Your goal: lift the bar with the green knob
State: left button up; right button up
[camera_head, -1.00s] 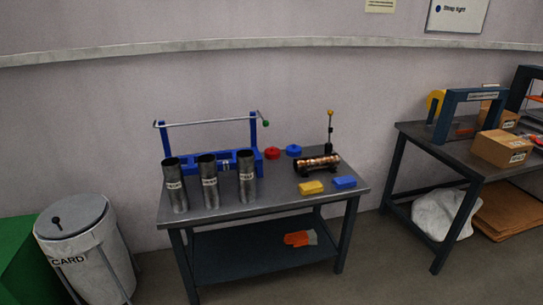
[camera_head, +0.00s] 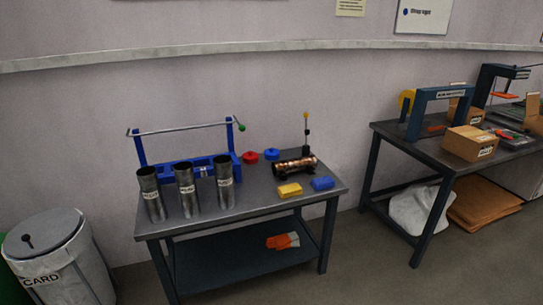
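A thin metal bar (camera_head: 185,129) runs level across the top of a blue frame (camera_head: 141,150) at the back left of the grey workbench (camera_head: 260,200). A small green knob (camera_head: 242,128) sits at the bar's right end. Neither of my grippers shows in the head view.
A labelled bin (camera_head: 60,262) stands left. A second table (camera_head: 408,146) stands right. Floor between the tables is clear.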

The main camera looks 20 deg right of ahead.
aim_at(242, 128)
jog(key=z, duration=0.25)
jog(key=i, duration=1.85)
jog(key=u, duration=0.7)
